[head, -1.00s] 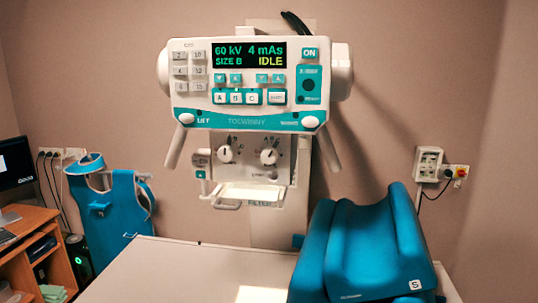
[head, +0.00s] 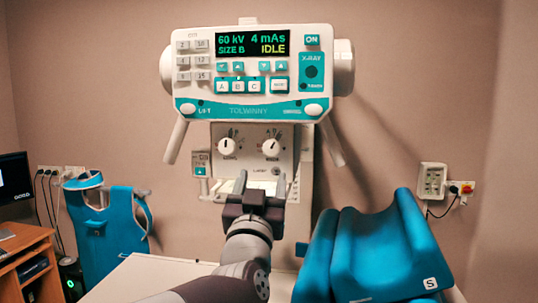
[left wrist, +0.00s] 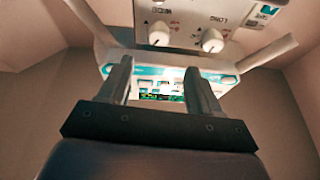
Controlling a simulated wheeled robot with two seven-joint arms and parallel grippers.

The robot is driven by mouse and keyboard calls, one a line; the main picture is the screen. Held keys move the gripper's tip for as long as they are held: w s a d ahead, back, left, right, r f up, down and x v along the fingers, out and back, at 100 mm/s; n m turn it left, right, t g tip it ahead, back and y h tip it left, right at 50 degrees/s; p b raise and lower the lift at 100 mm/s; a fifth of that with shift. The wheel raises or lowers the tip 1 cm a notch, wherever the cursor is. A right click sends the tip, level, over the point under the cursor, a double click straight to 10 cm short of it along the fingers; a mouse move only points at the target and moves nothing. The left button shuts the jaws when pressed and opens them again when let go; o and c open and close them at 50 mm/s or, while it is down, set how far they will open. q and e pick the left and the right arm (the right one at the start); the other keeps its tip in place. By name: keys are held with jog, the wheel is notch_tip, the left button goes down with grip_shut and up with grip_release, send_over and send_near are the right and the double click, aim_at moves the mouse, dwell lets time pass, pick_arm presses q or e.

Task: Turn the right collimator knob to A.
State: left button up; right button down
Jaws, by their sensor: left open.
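The right collimator knob (head: 271,148) is a round white dial on the white collimator panel (head: 250,170), below the console. Its dark pointer mark leans up and to the right. My left gripper (head: 262,188) is open and empty, below the knobs and nearer to me, fingers pointing up toward the panel. The left wrist view is upside down; there the right knob (left wrist: 159,34) lies beyond the open fingers (left wrist: 158,70), apart from them. My right gripper is not in view.
The console (head: 250,75) overhangs the panel, with slanted handles at both sides. A blue padded cradle (head: 375,245) rests on the table (head: 150,278) at right. A blue apron (head: 105,225) hangs at left.

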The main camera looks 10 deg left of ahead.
aim_at(271, 149)
pick_arm(q)
jog(key=p+x, duration=0.4)
jog(key=x, duration=0.6)
jog(key=shift+d, duration=0.15)
jog(key=shift+w, duration=0.55)
jog(key=shift+c, duration=0.4)
jog(key=c, duration=1)
